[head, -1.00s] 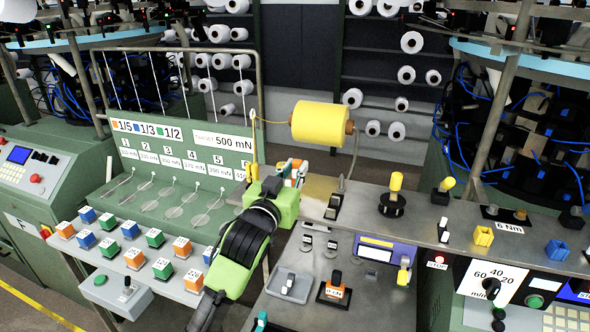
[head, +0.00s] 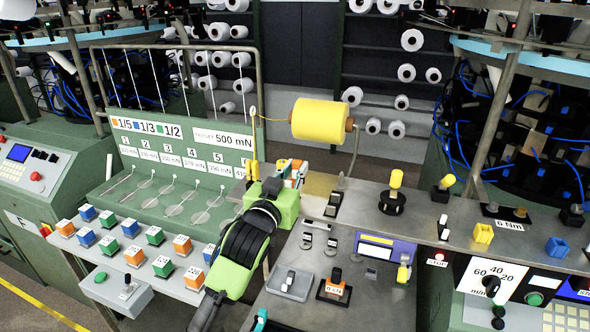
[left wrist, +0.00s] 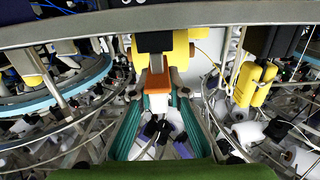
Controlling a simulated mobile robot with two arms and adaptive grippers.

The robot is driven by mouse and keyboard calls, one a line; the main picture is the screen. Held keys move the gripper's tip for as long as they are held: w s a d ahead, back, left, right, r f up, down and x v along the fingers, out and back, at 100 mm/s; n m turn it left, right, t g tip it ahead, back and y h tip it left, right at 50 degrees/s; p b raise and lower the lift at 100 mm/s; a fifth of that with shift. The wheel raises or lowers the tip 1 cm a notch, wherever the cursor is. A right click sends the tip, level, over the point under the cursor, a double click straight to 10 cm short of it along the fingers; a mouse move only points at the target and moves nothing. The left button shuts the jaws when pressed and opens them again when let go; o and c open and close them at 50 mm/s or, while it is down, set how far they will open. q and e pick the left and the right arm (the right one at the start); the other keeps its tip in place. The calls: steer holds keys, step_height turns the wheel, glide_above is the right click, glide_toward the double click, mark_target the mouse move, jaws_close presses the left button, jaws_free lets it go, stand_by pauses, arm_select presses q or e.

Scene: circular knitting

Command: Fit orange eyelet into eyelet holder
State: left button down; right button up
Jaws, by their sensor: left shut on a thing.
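My left gripper (head: 290,169) reaches in over the machine's front, beside the green tension panel and below the yellow yarn spool. In the left wrist view, its teal fingers (left wrist: 157,100) are shut on a small orange block, the orange eyelet (left wrist: 157,83). The eyelet is directly below a dark block (left wrist: 155,42) in that view. I cannot tell whether that block is the eyelet holder, or whether the eyelet touches it. In the head view the gripper partly hides the eyelet.
The yellow spool (head: 321,120) is behind the gripper. The green panel (head: 190,150) stands left, with several coloured cubes on the sloped shelf in front. The metal worktop (head: 450,236) at right carries posts, knobs and small fixtures. A grey tray (head: 289,285) lies in front.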

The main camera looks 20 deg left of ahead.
arm_select(q)
steer(key=shift+f+b, duration=0.55)
steer(key=shift+f, duration=0.5)
steer(key=c, duration=1.9)
jaws_free()
steer(key=shift+s, duration=0.1)
steer(key=s, duration=1.2)
steer(key=shift+a, duration=0.2)
steer(key=shift+w, duration=0.1)
